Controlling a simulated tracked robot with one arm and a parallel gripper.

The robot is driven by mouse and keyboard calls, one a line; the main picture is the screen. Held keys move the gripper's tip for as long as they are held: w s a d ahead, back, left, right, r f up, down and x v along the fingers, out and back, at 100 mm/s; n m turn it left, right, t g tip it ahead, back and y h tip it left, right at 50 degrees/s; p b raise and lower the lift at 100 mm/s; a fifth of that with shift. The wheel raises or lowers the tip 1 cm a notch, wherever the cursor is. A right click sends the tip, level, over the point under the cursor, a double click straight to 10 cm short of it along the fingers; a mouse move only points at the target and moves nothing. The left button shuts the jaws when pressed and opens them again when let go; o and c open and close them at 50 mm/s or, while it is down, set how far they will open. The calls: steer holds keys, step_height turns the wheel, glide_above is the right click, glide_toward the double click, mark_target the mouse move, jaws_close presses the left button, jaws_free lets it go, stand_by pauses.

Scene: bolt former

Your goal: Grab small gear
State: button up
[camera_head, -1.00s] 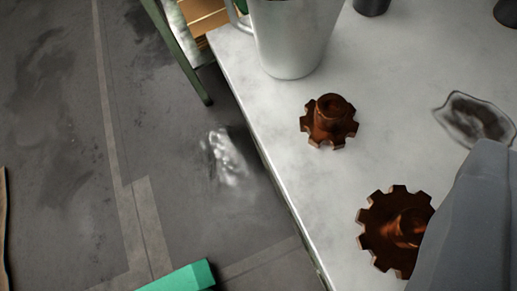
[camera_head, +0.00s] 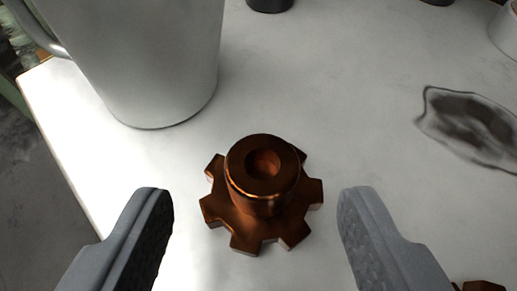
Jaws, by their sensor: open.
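The small gear (camera_head: 262,190) is copper-brown, with blunt teeth and a raised round hub with a hole in its top. It lies flat on the white table. My gripper (camera_head: 254,205) is open, with one grey finger to the left of the gear and the other to its right. Neither finger appears to touch the gear. Part of a second brown gear (camera_head: 482,286) shows at the bottom right edge, mostly cut off and partly behind the right finger.
A large white mug or pitcher (camera_head: 150,60) with a handle stands behind and left of the gear. A dark stain-like patch (camera_head: 470,125) lies at the right. Dark round objects (camera_head: 270,3) and a white cup (camera_head: 508,30) stand at the back. The table's left edge runs along the left.

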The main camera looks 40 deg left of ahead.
mark_target(261, 191)
steer(key=shift+b+x, duration=0.6)
steer(key=shift+x, duration=2.15)
steer(key=shift+d+f, duration=0.1)
steer(key=shift+d, duration=0.1)
jaws_close()
